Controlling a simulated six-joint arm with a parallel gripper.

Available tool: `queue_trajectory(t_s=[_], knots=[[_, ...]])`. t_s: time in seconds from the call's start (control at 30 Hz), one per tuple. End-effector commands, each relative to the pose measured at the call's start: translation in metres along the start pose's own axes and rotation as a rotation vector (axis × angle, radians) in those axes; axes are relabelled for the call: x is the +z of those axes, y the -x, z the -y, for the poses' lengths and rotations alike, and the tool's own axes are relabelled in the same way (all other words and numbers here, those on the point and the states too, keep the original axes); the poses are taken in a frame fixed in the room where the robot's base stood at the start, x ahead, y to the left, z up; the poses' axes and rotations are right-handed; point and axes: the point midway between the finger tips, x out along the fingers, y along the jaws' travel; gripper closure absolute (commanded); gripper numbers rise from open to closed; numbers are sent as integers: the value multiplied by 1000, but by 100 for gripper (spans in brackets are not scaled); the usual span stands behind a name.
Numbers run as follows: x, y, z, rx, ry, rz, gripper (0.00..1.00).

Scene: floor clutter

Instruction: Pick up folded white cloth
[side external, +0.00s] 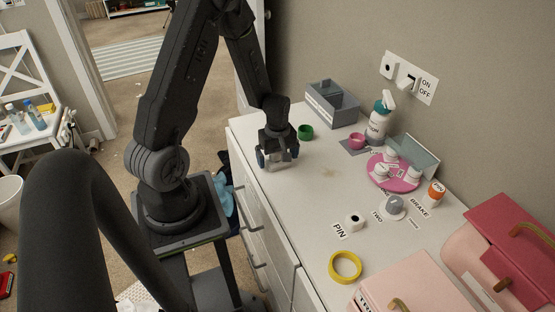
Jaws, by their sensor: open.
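My gripper (277,158) is low over the far left part of the white countertop, with its fingers open and pointing down. A small pale grey-white shape (281,162) shows between and just below the fingers. It may be the folded white cloth or part of the gripper; I cannot tell. I cannot tell whether the fingers touch it. No other clearly folded white cloth shows on the counter.
Right of my gripper are a green cup (305,132), a grey box (334,104), a spray bottle (379,122) and a pink round tray (374,176). A yellow ring (345,267) and pink boxes (510,245) are nearer. The counter's middle (300,205) is clear.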

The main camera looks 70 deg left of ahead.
Motion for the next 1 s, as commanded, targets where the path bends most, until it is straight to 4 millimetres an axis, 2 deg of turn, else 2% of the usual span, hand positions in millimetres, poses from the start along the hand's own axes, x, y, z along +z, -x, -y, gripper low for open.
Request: queue_trajectory(t_s=[0.13, 0.67, 1.0], knots=[[0, 0, 0, 1, 0, 0, 0], [0, 1, 0, 1, 0, -1, 51], [0, 6, -1, 3, 0, -2, 53]])
